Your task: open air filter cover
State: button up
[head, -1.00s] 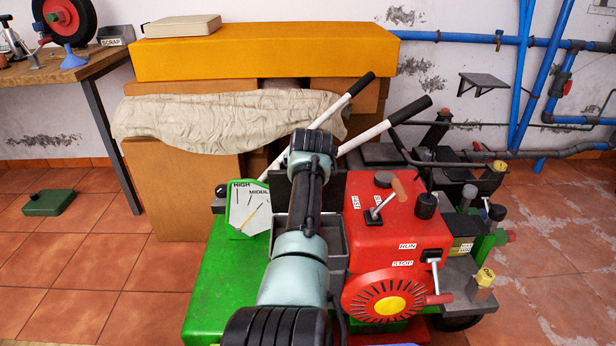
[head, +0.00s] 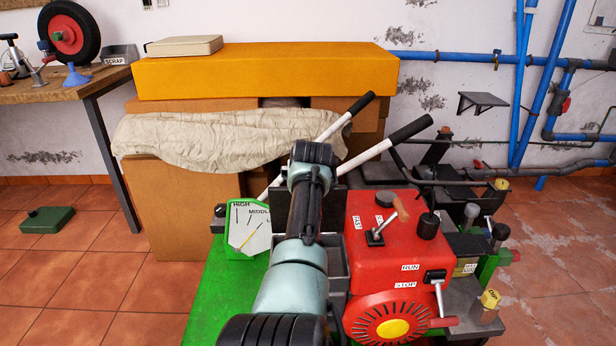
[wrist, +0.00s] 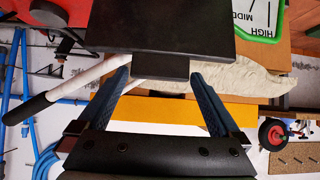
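A dark upright panel (head: 341,198), which looks like the air filter cover, stands at the back edge of an open grey box (head: 338,262) on the machine, left of the red engine housing (head: 385,240). My arm hides the middle of both. In the wrist view a black plate (wrist: 160,30) with a short tab (wrist: 162,67) fills the top centre and appears to be the same panel. My gripper (wrist: 160,76) has its two blue fingers apart, one on each side of the tab. The head view hides my gripper behind my arm.
Two white levers with black grips (head: 390,145) rise behind the panel. A gauge (head: 248,230) stands left of my arm. A cloth-draped stack of boxes (head: 200,140) stands behind. A workbench (head: 70,85) is at the left.

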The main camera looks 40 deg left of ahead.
jog(key=shift+s+d, duration=0.1)
jog(key=p+v, duration=0.7)
jog(key=v, duration=0.5)
jog(key=shift+s+d+r, duration=0.2)
jog(key=shift+r, duration=0.1)
dwell(0.5)
